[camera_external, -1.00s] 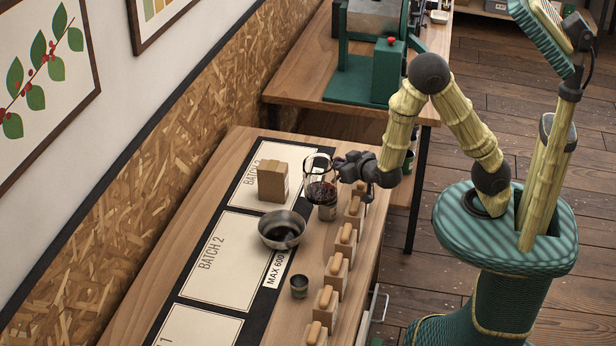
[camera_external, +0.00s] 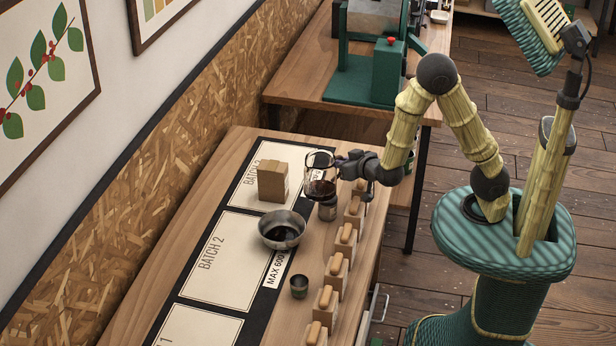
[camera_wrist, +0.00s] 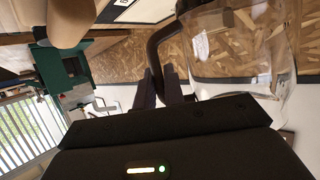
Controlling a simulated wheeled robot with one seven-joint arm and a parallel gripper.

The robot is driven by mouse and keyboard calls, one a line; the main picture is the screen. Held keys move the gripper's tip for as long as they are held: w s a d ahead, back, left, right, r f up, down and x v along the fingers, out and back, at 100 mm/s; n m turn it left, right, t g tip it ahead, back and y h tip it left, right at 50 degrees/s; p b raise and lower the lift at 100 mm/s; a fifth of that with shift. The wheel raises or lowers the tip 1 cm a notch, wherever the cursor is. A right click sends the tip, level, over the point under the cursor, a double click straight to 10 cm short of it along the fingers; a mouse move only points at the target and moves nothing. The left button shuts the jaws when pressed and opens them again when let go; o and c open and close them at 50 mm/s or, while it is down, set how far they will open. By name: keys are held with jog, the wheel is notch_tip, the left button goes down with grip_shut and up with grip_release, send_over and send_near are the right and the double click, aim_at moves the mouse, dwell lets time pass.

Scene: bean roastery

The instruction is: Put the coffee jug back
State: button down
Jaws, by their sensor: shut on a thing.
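The coffee jug (camera_external: 320,176) is clear glass with dark coffee low in it. My gripper (camera_external: 352,168) is shut on its handle, at the jug's right side in the external view. The jug looks upright, close above or beside a small cup (camera_external: 327,208) near the right side of the table; I cannot tell whether it touches anything below. In the wrist view the jug's glass (camera_wrist: 245,45) fills the upper right, and its dark handle (camera_wrist: 158,50) runs between my fingers (camera_wrist: 163,90).
A cardboard box (camera_external: 272,181) sits on the far mat. A small cup (camera_external: 299,286) and several wooden blocks with rounded handles (camera_external: 346,240) line the table's right side. A green machine (camera_external: 375,75) stands behind.

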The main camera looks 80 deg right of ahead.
jog(key=w+d+m+g+h+b, duration=0.1)
jog(key=w+d+m+g+h, duration=0.1)
jog(key=d+m+g, duration=0.3)
jog(key=w+d+m+g+h+b, duration=0.1)
jog(key=w+d+m+g+h, duration=0.2)
jog(key=d, duration=1.1)
jog(key=m+g, duration=0.2)
jog(key=shift+d+m+g, duration=0.25)
jog(key=shift+m+g, duration=0.05)
jog(key=shift+g, duration=0.1)
jog(key=shift+f, duration=0.1)
notch_tip(320, 180, down, 6)
jog(key=shift+f+b, duration=0.15)
jog(key=shift+b, duration=0.15)
jog(key=shift+f, duration=1.9)
